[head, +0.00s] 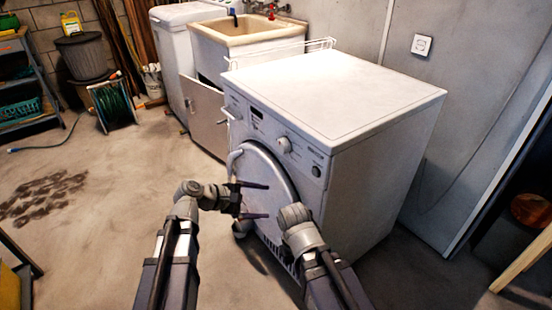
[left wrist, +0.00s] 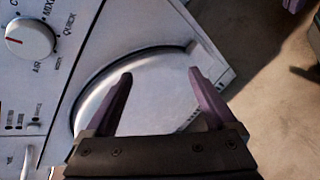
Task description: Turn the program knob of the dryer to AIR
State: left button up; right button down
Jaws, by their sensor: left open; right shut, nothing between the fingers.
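The white dryer (head: 335,95) stands in the middle of the head view. Its white program knob (head: 284,145) is on the front panel above the round door (head: 262,172). In the left wrist view the knob (left wrist: 30,38) is at the upper left, its red mark pointing left. The AIR label (left wrist: 37,68) is printed below it, with MIX and QUICK at its upper right. My left gripper (head: 262,201) is open and empty in front of the door, below the knob; its fingers (left wrist: 165,88) show apart over the door. My right gripper (head: 293,213) is low before the dryer, its fingertips hidden.
A white wire rack (head: 290,53) stands along the dryer top's far edge. A sink cabinet (head: 205,118) with its door ajar is behind left. A dark round button (head: 316,171) sits right of the knob.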

aim_at(280, 148)
pick_arm(q)
jog(key=w+a+r+n+t+h, duration=0.2)
jog(key=w+r+n+t+h, duration=0.3)
jog(key=r+n, duration=0.65)
jog(key=shift+m+y, duration=0.4)
jog(key=shift+m, duration=0.05)
jog(key=shift+x, duration=4.25)
jog(key=shift+w+a, duration=0.15)
jog(key=c, duration=1.4)
